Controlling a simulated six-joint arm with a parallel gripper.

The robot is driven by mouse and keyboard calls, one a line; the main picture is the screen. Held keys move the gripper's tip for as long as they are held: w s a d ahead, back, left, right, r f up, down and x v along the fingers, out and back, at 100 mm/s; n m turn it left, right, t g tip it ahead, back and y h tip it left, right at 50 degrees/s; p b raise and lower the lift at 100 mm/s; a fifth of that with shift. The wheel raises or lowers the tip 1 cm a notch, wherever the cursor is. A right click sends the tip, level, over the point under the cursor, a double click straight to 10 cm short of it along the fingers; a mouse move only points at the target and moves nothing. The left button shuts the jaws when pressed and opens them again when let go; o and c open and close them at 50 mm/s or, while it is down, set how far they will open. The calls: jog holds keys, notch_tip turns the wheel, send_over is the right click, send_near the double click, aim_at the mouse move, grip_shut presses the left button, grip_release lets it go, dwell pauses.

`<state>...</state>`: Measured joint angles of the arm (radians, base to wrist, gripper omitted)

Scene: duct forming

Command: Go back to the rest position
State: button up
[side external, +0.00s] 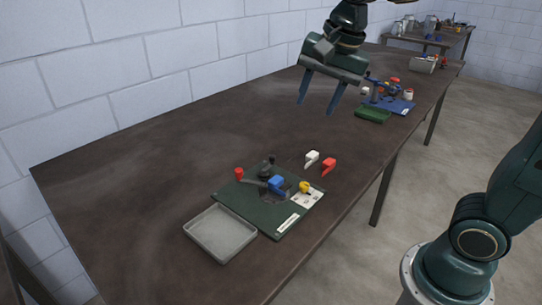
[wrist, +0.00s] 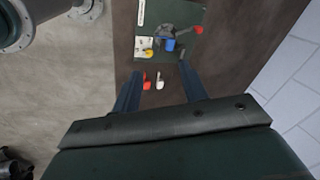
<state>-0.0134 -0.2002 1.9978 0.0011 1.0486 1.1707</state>
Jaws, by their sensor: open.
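My gripper (side external: 318,92) is open and empty, high above the brown table (side external: 150,170) in the side external view. Its two blue fingers point down and stand apart; they also show in the wrist view (wrist: 158,88). A dark green board (side external: 236,192) lies on the table, away from my gripper. On it are a red knob (side external: 239,174), a blue block (side external: 276,182), a dark fixture (side external: 265,168) and a yellow piece (side external: 304,187) on a white plate. A white piece (side external: 312,157) and a red piece (side external: 329,166) lie beside the board.
A grey tray (side external: 220,232) sits at the board's near left. A green tray (side external: 373,115), a blue board (side external: 400,106) with small parts and a beige bin (side external: 423,64) are farther along the table. A block wall (side external: 170,60) runs behind it. The table's left part is clear.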

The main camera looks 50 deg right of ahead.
jog(key=s+f+n+t, duration=0.1)
jog(key=s+f+n, duration=0.1)
jog(key=s+n, duration=0.4)
jog(key=s+f+n+t, duration=0.1)
jog(key=s+f+n, duration=0.1)
jog(key=s+n, duration=0.5)
jog(key=shift+s+d+f, duration=0.2)
jog(key=shift+s+f, duration=0.15)
jog(key=shift+s, duration=0.45)
